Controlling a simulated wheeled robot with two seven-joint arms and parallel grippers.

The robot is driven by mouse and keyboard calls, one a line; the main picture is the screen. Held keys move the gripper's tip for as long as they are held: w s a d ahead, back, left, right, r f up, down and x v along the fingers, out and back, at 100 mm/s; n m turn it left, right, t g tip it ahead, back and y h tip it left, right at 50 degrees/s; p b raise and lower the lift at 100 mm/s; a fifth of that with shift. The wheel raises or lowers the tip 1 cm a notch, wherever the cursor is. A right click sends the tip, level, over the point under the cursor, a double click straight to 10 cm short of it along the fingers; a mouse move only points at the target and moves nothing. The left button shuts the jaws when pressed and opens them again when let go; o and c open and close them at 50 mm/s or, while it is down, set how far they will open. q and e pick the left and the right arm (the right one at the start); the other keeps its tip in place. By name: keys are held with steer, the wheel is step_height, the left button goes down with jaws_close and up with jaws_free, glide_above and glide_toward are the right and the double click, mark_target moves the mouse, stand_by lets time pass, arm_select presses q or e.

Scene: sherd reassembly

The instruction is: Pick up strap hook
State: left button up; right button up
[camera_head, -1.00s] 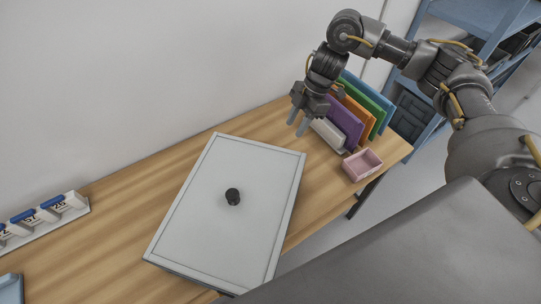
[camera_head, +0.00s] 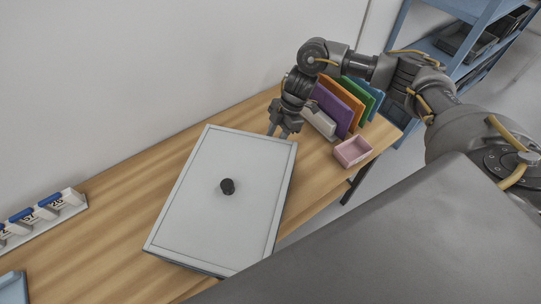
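I cannot make out a strap hook for certain. A small black knob-like piece (camera_head: 227,186) stands near the middle of a pale grey framed panel (camera_head: 205,225) on the table. My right gripper (camera_head: 278,131) points down at the panel's far right corner, well apart from the black piece. Its two fingers are apart, with nothing seen between them. My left gripper is not in view.
The wooden table (camera_head: 130,195) has a pink open box (camera_head: 352,152) at its right end. Purple, orange, green and blue upright boards (camera_head: 335,110) stand behind my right gripper. A numbered white rack (camera_head: 45,218) lies at the left, and blue shelving (camera_head: 470,45) stands beyond.

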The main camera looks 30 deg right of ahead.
steer(key=shift+x, duration=0.85)
steer(key=shift+c, duration=0.3)
jaws_close()
steer(key=shift+r, duration=0.15)
step_height(320, 180, up, 13)
steer(key=p, duration=0.2)
steer(key=shift+p, duration=0.4)
